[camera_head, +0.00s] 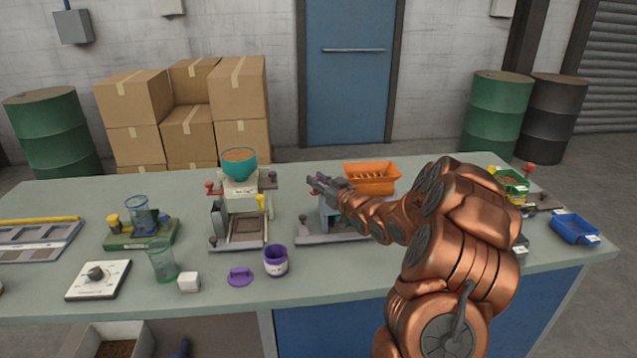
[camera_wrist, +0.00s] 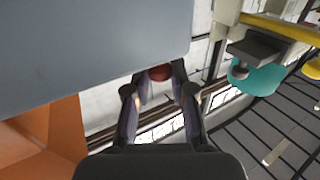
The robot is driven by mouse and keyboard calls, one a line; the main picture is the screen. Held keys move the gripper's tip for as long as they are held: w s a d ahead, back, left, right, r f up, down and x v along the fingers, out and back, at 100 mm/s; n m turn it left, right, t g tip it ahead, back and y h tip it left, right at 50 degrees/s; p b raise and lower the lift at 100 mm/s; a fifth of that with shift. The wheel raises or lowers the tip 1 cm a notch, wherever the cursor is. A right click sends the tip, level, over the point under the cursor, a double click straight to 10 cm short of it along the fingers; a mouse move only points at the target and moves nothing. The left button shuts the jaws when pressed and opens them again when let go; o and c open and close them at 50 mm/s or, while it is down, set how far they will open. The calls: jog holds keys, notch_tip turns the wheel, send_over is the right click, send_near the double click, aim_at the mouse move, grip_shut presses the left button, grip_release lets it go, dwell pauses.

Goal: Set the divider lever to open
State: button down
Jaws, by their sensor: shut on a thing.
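My gripper (camera_head: 322,184) reaches over the middle of the bench, above a grey machine (camera_head: 330,217) in front of the orange tray. In the wrist view my gripper (camera_wrist: 159,92) has its two fingers on either side of a red ball knob (camera_wrist: 160,73), and it is shut on this knob. The knob appears to be the divider lever's end; the lever's shaft is hidden, so I cannot tell its setting. A large grey panel (camera_wrist: 90,45) lies close beside the fingers. My arm covers part of the grey machine in the head view.
An orange tray (camera_head: 372,177) sits just behind my gripper. To the left stands a filler with a teal bowl (camera_head: 240,168). A purple cup (camera_head: 276,262), a purple lid (camera_head: 240,277) and a white cube (camera_head: 188,282) are in front. A blue bin (camera_head: 575,230) is at right.

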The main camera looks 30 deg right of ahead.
jog(key=c, duration=1)
grip_release()
jog(key=shift+s+d, duration=0.2)
jog(key=shift+s, duration=1.8)
jog(key=shift+s+d, duration=0.25)
jog(key=shift+s, duration=1.7)
jog(key=shift+s+d, duration=0.2)
jog(key=shift+s, duration=1.8)
